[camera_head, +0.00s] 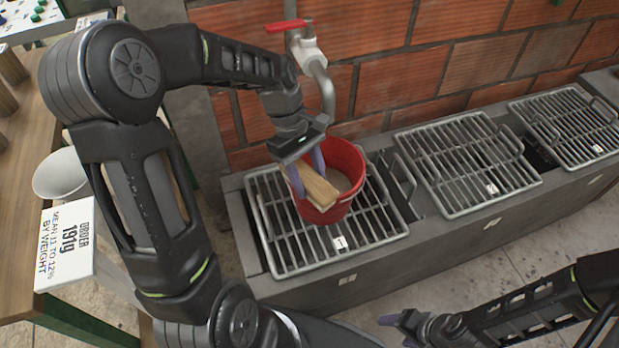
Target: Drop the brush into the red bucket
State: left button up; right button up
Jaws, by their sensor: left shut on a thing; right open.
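The red bucket (345,162) stands on the metal grate marked 1, below a tap. My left gripper (305,181) is shut on the brush (318,190), whose light wooden body shows between the fingers. In the picture the brush overlaps the bucket's left and front side; it appears to be at or over the bucket's opening, but its exact depth I cannot tell. Bristles are not clearly seen. My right gripper (405,322) is open and empty at the lower right, low and in front of the trough, well away from the bucket.
A tap with a red handle (288,26) is on the brick wall behind the bucket. More grates (467,160) lie on the concrete trough to the right. A wooden table at left holds a white bowl (60,174) and an order sign (66,243).

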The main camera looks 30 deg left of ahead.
pick_arm(q)
jog(key=shift+f, duration=0.35)
jog(key=o, duration=1.3)
jog(key=shift+r, duration=0.1)
jog(key=shift+a+r, duration=0.1)
jog(key=shift+r, duration=0.45)
jog(key=p+v, duration=0.2)
jog(key=v, duration=0.9)
jog(key=shift+w+a+r, duration=0.1)
jog(key=shift+r, duration=0.1)
